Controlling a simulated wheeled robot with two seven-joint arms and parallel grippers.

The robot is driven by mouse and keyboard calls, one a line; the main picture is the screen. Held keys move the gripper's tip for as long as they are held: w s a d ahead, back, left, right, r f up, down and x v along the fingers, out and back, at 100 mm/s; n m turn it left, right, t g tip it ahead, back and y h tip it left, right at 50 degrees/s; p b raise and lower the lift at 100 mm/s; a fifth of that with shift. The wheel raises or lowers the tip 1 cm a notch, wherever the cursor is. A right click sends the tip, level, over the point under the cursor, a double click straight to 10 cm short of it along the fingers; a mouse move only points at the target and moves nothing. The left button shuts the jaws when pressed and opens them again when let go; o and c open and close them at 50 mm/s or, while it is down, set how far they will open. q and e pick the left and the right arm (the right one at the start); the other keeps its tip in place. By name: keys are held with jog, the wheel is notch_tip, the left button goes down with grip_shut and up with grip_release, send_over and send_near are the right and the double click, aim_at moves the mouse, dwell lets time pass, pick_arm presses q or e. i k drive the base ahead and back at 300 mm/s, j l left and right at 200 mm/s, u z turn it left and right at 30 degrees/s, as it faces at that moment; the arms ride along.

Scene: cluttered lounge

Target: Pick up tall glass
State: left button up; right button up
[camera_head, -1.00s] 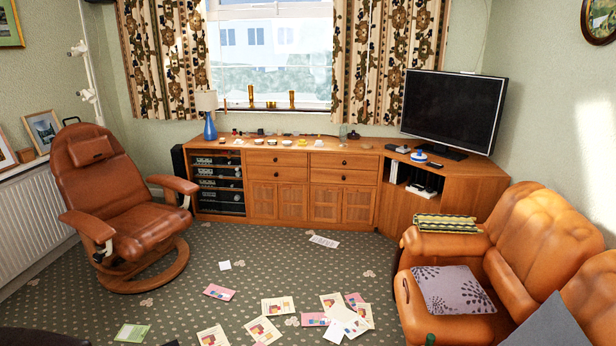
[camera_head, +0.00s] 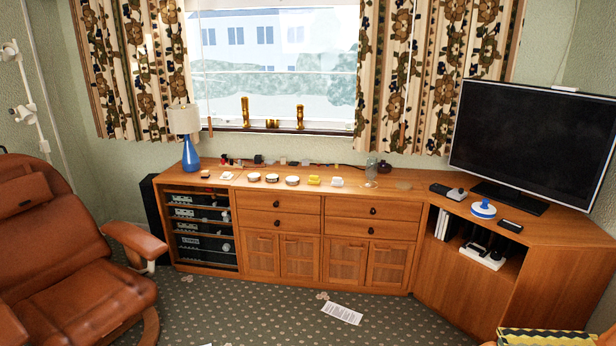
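What looks like a clear tall glass (camera_head: 371,172) stands upright on top of the wooden cabinet (camera_head: 330,190), right of its middle and below the window. It is faint and see-through, so its outline is hard to tell. A small dark round pot (camera_head: 384,167) stands close to its right. Neither of my grippers is in view, and nothing of mine touches the glass.
Small dishes (camera_head: 272,178), a yellow item (camera_head: 313,180) and a blue lamp (camera_head: 190,152) stand left along the cabinet top. A television (camera_head: 535,145) stands right. A brown armchair (camera_head: 75,270) fills the left. Paper (camera_head: 342,314) lies on the otherwise open carpet before the cabinet.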

aim_at(371, 171)
jog(key=i+z, duration=0.1)
jog(key=i, duration=4.2)
jog(key=l+z, duration=0.05)
